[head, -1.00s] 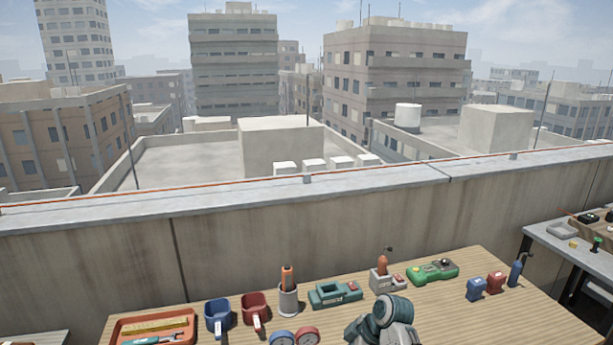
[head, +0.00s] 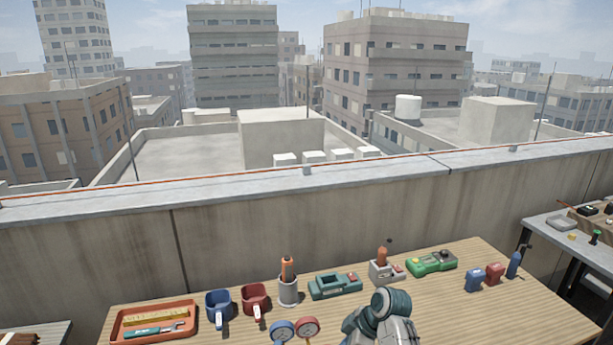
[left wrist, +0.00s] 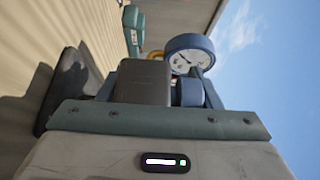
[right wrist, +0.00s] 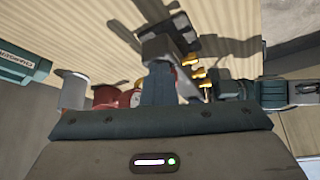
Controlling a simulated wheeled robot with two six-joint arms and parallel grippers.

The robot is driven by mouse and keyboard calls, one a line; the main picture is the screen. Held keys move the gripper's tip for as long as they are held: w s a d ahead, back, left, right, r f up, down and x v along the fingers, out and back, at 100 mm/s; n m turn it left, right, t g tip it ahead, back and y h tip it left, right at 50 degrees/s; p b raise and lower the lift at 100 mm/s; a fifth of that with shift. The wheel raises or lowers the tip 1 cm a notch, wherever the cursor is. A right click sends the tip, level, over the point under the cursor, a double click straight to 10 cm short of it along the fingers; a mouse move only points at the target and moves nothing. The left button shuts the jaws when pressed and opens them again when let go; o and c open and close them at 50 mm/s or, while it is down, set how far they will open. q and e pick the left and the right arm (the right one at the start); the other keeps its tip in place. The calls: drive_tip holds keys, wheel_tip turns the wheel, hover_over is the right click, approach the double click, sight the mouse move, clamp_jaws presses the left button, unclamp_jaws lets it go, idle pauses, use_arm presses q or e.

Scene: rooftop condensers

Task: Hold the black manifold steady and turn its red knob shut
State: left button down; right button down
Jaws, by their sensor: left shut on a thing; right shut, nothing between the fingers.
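In the head view the blue gauge (head: 282,331) and red gauge (head: 307,327) show at the bottom edge; the manifold body is out of frame. My right gripper (right wrist: 160,50) is shut and empty, near brass fittings (right wrist: 203,76). A red part (right wrist: 118,98) shows beside its fingers, partly hidden. I cannot tell clearly where the red knob is.
A concrete wall (head: 110,262) closes the back. The right front is clear.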

drive_tip(key=shift+s+a, duration=0.15)
drive_tip(key=shift+s, duration=0.1)
wheel_tip(320, 180, up, 6)
drive_tip(key=shift+s+d, duration=0.2)
drive_tip(key=shift+d, duration=0.2)
idle(0.5)
use_arm(q)
unclamp_jaws()
idle(0.3)
